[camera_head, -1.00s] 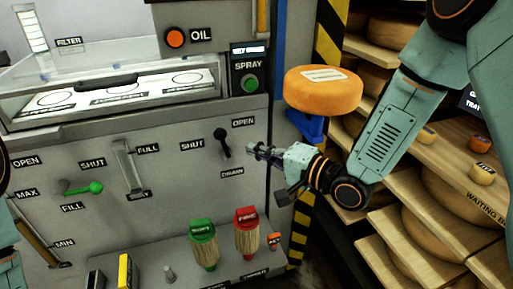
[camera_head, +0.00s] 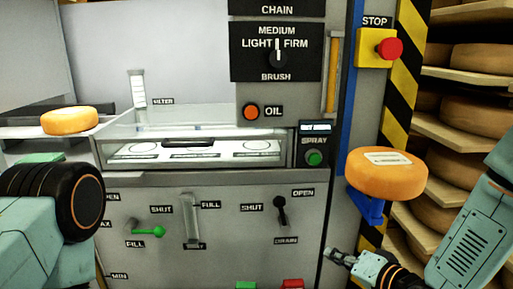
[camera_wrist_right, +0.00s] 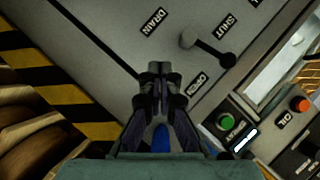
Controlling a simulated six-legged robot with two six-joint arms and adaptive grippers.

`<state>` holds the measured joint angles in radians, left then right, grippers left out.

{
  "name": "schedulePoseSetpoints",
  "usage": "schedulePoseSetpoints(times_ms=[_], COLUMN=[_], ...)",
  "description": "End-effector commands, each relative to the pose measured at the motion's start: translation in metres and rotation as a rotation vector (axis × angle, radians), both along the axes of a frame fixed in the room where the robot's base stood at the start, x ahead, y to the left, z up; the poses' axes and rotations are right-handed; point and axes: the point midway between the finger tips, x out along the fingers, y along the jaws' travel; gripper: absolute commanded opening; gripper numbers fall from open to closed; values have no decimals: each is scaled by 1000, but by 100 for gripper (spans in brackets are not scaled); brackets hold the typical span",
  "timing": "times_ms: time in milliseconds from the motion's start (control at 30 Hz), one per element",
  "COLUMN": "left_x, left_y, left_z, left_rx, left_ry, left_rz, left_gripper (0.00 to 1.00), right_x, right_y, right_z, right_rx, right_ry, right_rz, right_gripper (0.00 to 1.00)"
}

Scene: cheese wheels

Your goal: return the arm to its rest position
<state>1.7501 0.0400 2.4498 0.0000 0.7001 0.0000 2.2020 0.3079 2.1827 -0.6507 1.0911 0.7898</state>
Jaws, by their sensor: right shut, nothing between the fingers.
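My right gripper (camera_head: 336,257) is at the lower right of the head view, in front of the grey machine panel and below the blue bracket. In the right wrist view its fingers (camera_wrist_right: 159,75) are closed together with nothing between them. The black drain lever (camera_head: 281,210) stands up and left of the gripper, apart from it; it also shows in the right wrist view (camera_wrist_right: 208,49). My left arm (camera_head: 50,205) comes in at the left of the head view, but its gripper is out of sight.
An orange cheese wheel (camera_head: 387,174) sits on a blue bracket (camera_head: 366,208) above my right gripper. Shelves of cheese wheels (camera_head: 472,120) stand at the right. A red stop button (camera_head: 389,48) is above. Another wheel (camera_head: 69,121) lies at the left. A green fill lever (camera_head: 148,231) sticks out from the panel.

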Motion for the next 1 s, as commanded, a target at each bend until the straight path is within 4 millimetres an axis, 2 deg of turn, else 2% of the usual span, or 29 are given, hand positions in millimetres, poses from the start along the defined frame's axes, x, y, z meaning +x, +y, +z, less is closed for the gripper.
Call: schedulePoseSetpoints(times_ms=[33,100,167,267,300,433,500,600,733,833,1000], left_x=[0,0,0,0,0,0,0,0,0,0,0], left_y=[0,0,0,0,0,0,0,0,0,0,0], left_z=[0,0,0,0,0,0,0,0,0,0,0], left_rx=[0,0,0,0,0,0,0,0,0,0,0], left_ry=[0,0,0,1,1,1,1,1,1,1,0], left_rz=[0,0,0,0,0,0,0,0,0,0,0], left_gripper=[40,40,40,40,40,40,40,40,40,40,40], right_x=[-16,-42,-69,-121,-143,-220,-260,-305,-339,-347,-347], right_y=[-3,-10,-15,-24,-27,-36,-40,-44,-42,-42,-42], right_z=[-25,-60,-90,-131,-146,-182,-194,-206,-216,-219,-219], right_rx=[-101,-246,-358,-511,-560,-683,-723,-748,-762,-762,-760], right_ry=[58,146,233,382,443,645,745,858,922,937,938], right_rz=[4,24,57,125,156,260,303,337,383,395,394], right_gripper=[0,0,0,0,0,0,0,0,0,0,0])
